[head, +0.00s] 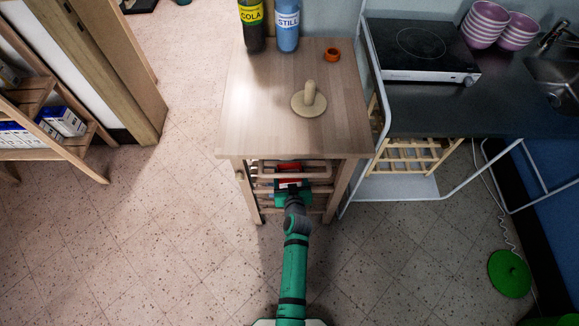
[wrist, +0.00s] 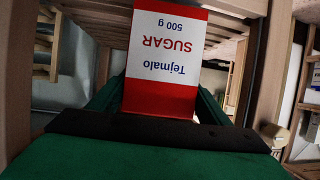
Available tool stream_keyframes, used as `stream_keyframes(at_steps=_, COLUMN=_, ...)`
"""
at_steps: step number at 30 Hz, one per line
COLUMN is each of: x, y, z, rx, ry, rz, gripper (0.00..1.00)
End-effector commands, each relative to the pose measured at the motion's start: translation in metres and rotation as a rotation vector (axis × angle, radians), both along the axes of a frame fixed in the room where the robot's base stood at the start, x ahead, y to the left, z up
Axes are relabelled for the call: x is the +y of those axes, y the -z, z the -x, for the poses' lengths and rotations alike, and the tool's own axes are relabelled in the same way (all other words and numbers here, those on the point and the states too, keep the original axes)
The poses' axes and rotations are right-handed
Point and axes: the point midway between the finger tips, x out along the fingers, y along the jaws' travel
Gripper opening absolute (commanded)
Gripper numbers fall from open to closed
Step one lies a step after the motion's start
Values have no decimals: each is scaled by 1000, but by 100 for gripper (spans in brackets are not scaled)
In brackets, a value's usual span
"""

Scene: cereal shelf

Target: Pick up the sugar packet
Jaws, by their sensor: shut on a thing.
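The sugar packet (wrist: 165,60) is red and white with upside-down "Tejmalo SUGAR 500 g" lettering in the wrist view. My gripper (wrist: 162,108) is shut on it, with green fingers at both sides of the packet. In the head view my gripper (head: 291,188) reaches into the slatted shelf space under the wooden table. The packet shows there as a small red patch (head: 289,168), partly hidden by the table's bars. I cannot tell whether the packet touches the shelf.
The wooden tabletop (head: 265,125) is above my gripper, with wooden legs and rails close around it. The floor in front is clear.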

Motion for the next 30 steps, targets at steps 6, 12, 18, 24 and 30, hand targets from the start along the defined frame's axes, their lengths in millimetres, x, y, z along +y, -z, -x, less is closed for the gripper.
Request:
stream_keyframes(at_steps=6, x=-2, y=0, z=28, rx=-1, ry=0, rz=0, gripper=38)
stream_keyframes(at_steps=12, x=-5, y=-1, z=52, rx=-2, ry=0, rz=0, gripper=38)
stream_keyframes(at_steps=18, x=-7, y=-1, z=74, rx=-1, ry=0, rz=0, gripper=38)
stream_keyframes(at_steps=24, x=-9, y=-1, z=92, rx=-2, ry=1, rz=1, gripper=38)
stream_keyframes(at_steps=30, x=-11, y=-1, z=104, rx=-2, ry=2, rz=1, gripper=38)
